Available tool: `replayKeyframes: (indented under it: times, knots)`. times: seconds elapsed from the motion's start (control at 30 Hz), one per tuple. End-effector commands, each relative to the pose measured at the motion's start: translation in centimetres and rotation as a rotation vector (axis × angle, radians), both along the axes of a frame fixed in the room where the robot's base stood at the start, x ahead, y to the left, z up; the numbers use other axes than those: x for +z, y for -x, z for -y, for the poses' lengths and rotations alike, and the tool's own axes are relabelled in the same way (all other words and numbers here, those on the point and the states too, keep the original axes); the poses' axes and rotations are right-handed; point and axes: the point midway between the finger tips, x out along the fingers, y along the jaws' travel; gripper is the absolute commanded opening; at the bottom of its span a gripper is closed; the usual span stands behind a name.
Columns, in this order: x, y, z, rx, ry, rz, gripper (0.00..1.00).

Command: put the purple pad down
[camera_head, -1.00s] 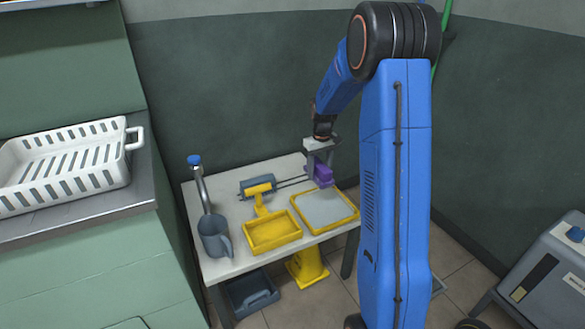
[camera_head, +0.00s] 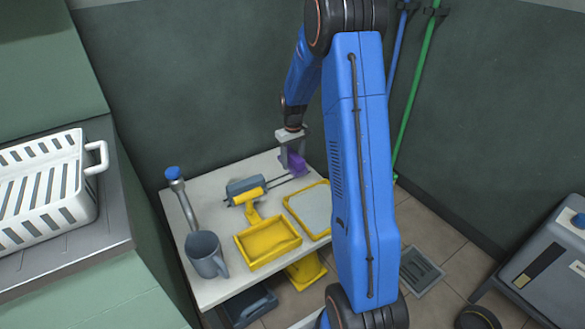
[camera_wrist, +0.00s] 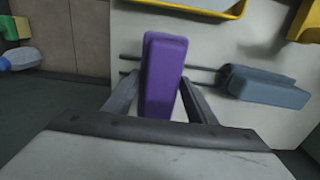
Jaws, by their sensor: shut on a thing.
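The purple pad (camera_wrist: 163,75) is a purple block held between the two fingers of my gripper (camera_wrist: 158,108), seen in the wrist view. In the head view, my gripper (camera_head: 292,158) is over the back right part of the white table, with the purple pad (camera_head: 296,162) at its fingers. My gripper is shut on the pad. I cannot tell from these views whether the pad touches the tabletop. The white table (camera_head: 214,289) bears several tools. Part of its right side is hidden behind my arm.
A grey block with rods (camera_head: 243,187) lies left of my gripper. A yellow tray (camera_head: 268,258) and a yellow-rimmed grey board (camera_head: 312,208) lie nearer the front. A dark wall (camera_head: 190,90) is close behind.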

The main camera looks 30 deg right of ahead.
Motion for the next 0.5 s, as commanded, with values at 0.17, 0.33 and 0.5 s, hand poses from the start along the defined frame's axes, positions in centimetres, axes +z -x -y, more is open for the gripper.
replayKeyframes:
  times: [0.17, 0.33, 0.5]
  knots:
    - [-1.1, 0.0, 0.0, 0.0, 0.0, 0.0, 0.27]
    - [-3.3, 0.0, 0.0, 0.0, 0.0, -0.001, 0.27]
    - [-4.0, 0.0, 0.0, 0.0, 0.001, 0.002, 0.27]
